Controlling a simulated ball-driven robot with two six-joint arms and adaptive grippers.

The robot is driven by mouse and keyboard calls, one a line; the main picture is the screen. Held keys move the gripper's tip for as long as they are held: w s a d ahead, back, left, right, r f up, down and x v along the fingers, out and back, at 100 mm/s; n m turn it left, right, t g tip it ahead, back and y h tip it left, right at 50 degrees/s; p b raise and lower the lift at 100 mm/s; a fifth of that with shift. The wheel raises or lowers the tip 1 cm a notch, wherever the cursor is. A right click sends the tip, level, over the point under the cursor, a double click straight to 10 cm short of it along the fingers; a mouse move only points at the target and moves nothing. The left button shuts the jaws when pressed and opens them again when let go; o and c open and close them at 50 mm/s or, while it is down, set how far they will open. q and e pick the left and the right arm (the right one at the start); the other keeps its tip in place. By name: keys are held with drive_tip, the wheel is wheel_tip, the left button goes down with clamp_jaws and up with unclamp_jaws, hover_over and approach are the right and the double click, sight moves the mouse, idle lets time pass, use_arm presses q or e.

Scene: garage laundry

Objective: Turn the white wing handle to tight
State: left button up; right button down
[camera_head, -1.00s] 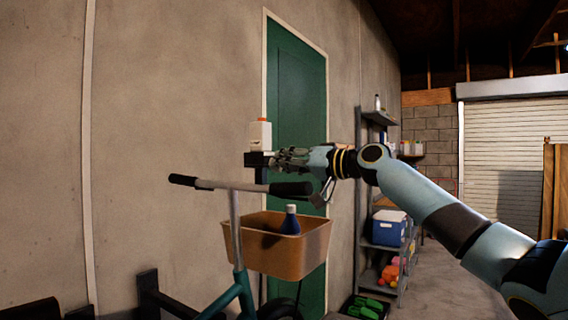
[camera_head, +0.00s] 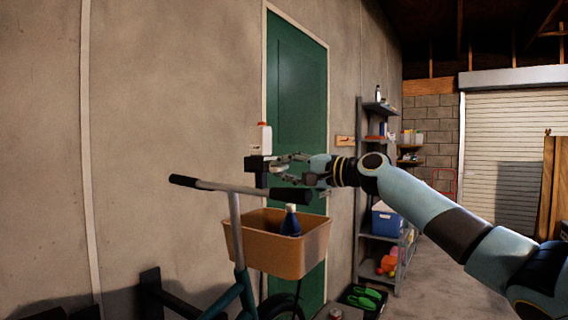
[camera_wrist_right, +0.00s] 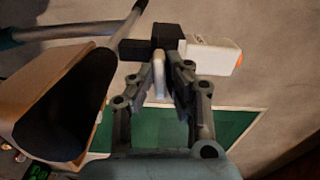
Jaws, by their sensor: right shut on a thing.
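The white wing handle (camera_wrist_right: 159,76) sticks out from a black block (camera_wrist_right: 167,40) in the right wrist view. It lies between the two fingers of my right gripper (camera_wrist_right: 168,88), which is shut on it. In the head view the gripper (camera_head: 283,169) meets the black block (camera_head: 257,164) in front of the green door, and the fingers partly hide the handle. A white container with an orange-red cap (camera_head: 264,138) stands on the block; it also shows in the right wrist view (camera_wrist_right: 211,56). My left gripper is not in view.
A grey shelf (camera_head: 362,200) with a blue box (camera_head: 387,219) stands behind my right arm.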

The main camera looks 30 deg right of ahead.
drive_tip(key=shift+m, duration=0.6)
drive_tip(key=shift+p, duration=0.35)
drive_tip(key=c, duration=1.4)
unclamp_jaws()
drive_tip(key=shift+d, duration=0.1)
drive_tip(key=shift+o, duration=0.2)
drive_tip(key=v, duration=0.7)
drive_tip(key=shift+s, duration=0.25)
drive_tip(key=shift+d, duration=0.1)
